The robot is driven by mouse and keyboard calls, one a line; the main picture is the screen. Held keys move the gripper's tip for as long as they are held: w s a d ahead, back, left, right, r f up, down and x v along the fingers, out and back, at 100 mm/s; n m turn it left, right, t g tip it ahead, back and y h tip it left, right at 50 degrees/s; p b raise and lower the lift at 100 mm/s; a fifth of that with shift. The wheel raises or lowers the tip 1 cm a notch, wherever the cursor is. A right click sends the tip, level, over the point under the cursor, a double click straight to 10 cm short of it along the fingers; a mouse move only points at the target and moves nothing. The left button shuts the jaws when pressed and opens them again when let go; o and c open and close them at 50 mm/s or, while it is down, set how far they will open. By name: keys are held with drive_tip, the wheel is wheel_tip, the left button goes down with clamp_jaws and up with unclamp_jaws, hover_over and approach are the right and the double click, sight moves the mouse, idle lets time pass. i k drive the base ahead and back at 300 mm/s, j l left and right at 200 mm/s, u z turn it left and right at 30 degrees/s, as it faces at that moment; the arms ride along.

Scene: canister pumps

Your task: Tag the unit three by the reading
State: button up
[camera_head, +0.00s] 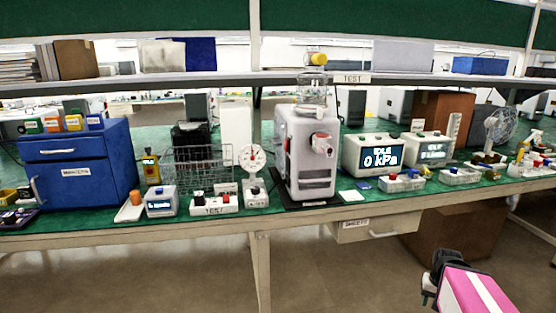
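A grey-white machine with a red and white knob (305,155) stands at centre. I cannot tell which thing is unit three. Small coloured labelled blocks (73,122) sit on a blue cabinet (75,170) whose drawer label looks like "MARKERS". My gripper (432,278) is at the lower right, below the bench front; its fingers are unclear.
A shelf (220,80) crosses above. The floor in front is clear.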

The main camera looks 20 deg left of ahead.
sight(33, 125)
drive_tip(key=u, duration=1.7)
